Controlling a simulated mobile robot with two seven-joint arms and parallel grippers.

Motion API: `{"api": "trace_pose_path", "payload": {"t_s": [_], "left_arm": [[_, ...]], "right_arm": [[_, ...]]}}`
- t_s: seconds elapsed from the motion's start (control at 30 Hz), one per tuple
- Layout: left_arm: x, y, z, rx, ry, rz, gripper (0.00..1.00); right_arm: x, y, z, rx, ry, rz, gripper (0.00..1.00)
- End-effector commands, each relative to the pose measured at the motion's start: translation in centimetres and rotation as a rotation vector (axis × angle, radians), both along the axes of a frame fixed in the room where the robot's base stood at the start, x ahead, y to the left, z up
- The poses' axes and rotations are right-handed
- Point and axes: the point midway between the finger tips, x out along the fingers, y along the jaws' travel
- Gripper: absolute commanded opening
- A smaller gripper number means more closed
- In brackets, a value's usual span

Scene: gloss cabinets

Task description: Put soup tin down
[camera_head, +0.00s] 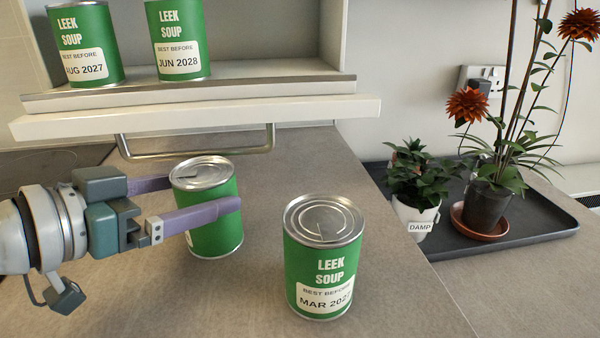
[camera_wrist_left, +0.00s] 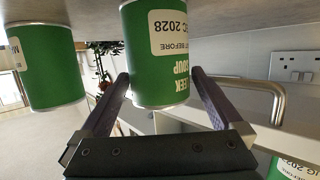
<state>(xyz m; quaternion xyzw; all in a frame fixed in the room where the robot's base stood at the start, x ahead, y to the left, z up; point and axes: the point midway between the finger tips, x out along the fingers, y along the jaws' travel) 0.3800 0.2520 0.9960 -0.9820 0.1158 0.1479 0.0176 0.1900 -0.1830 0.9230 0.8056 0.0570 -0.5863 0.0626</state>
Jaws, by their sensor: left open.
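A green leek soup tin (camera_head: 217,235) with a silver lid stands upright on the grey-brown worktop (camera_head: 400,295). My left gripper (camera_head: 207,192) is open around it, with one purple finger on the near side and the other behind. In the left wrist view, which is upside down, the tin (camera_wrist_left: 155,50) is between the two spread fingers (camera_wrist_left: 158,76) and its label shows 2028. A second leek soup tin (camera_head: 322,270), dated March, stands to the right on the worktop, apart from the gripper. My right gripper is not in view.
Two more soup tins, AUG 2027 (camera_head: 85,45) and JUN 2028 (camera_head: 178,40), stand in the cabinet above a white front (camera_head: 300,115) with a metal handle (camera_head: 200,153). A dark tray (camera_head: 530,225) with potted plants is at the right. The front right worktop is clear.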

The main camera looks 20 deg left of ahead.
Motion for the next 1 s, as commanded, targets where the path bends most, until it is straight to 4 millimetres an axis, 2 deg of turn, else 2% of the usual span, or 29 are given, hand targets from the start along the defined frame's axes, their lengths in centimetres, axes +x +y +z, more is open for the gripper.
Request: {"api": "trace_pose_path", "payload": {"t_s": [0.3,0.43,0.67,1.0], "left_arm": [[3.8,-0.9,-1.1,-0.001,-0.002,0.001,1.0],[4.6,-1.2,-1.4,0.0,0.001,0.0,1.0],[4.6,-1.2,-1.4,0.0,0.002,-0.001,1.0],[4.6,-1.2,-1.4,0.0,0.001,0.0,0.62]], "right_arm": [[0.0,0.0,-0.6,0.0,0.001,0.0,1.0],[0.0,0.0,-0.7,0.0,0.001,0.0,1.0],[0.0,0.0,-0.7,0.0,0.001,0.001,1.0],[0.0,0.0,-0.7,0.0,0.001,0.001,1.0]]}}
